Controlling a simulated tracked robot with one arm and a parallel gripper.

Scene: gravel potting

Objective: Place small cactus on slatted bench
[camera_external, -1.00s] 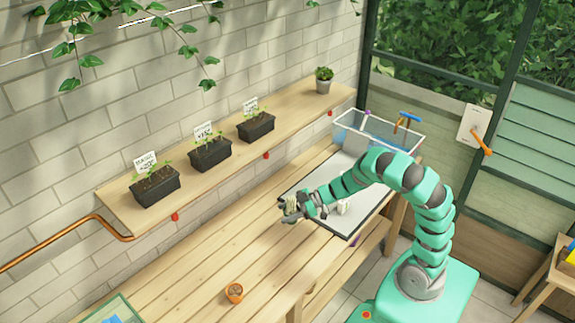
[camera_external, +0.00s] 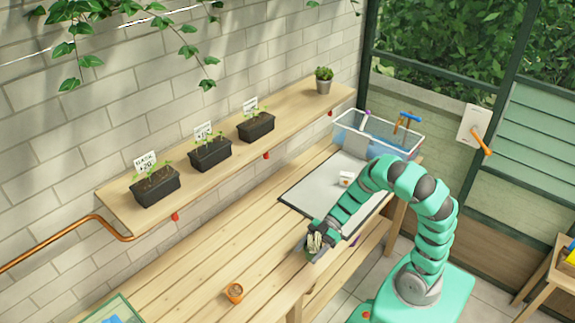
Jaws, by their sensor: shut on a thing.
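My gripper (camera_external: 316,242) is shut on the small cactus (camera_external: 313,244), a pale, light-striped plant with a dark lower part. It is low over the front edge of the slatted bench (camera_external: 215,255), left of the tray's near corner. The gripper covers part of the cactus, and I cannot tell whether its base touches the slats.
A grey tray (camera_external: 310,193) lies on the bench with a small white pot (camera_external: 346,179) on it. A clear bin (camera_external: 383,133) stands behind. A small terracotta pot (camera_external: 233,292) is on the bench at front left. A wall shelf (camera_external: 222,160) holds black seedling planters. The middle slats are clear.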

